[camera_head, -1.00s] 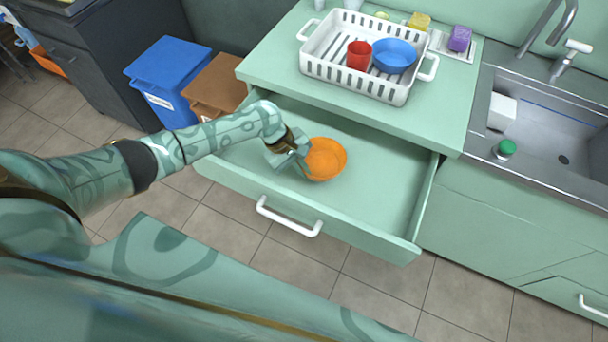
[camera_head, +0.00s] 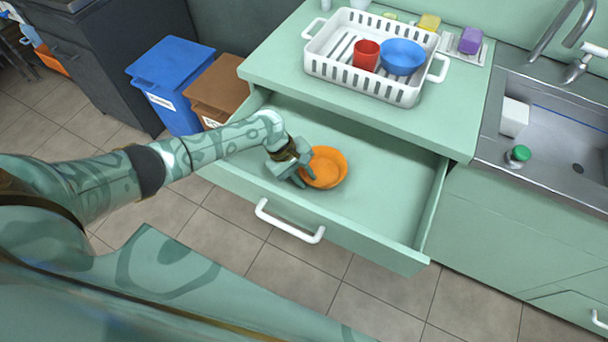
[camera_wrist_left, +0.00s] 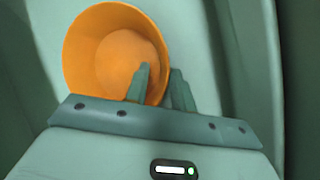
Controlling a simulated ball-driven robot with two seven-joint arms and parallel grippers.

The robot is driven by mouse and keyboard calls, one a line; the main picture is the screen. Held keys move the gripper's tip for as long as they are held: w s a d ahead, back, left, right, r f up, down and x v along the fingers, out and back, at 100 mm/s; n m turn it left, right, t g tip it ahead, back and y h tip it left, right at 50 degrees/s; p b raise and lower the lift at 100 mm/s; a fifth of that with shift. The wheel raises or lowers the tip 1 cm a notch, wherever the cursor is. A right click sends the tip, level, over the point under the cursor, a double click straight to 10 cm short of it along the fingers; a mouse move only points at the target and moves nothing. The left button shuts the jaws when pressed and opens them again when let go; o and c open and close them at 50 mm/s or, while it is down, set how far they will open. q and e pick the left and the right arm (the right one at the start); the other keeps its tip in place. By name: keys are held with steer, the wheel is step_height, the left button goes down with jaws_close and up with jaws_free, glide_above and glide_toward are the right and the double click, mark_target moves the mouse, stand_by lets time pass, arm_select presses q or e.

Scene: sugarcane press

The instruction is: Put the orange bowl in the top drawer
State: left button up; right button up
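The orange bowl (camera_head: 330,165) sits inside the open top drawer (camera_head: 385,200), towards its left side, and looks upright on the drawer floor. My left gripper (camera_head: 306,176) is at the bowl's near-left edge. In the left wrist view, its two fingers (camera_wrist_left: 160,80) stand apart, straddling the rim of the bowl (camera_wrist_left: 105,50). One finger is over the inside and the other is outside, with a gap between them. The outer finger is close to the rim; whether it touches is unclear. My right gripper is not in view.
A white dish rack (camera_head: 365,82) with a red cup (camera_head: 366,55) and a blue bowl (camera_head: 402,57) stands on the counter above. Blue (camera_head: 170,75) and brown (camera_head: 215,90) bins stand left of the drawer. The drawer's right side is empty.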

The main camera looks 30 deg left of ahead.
arm_select(q)
steer(key=shift+r, duration=0.1)
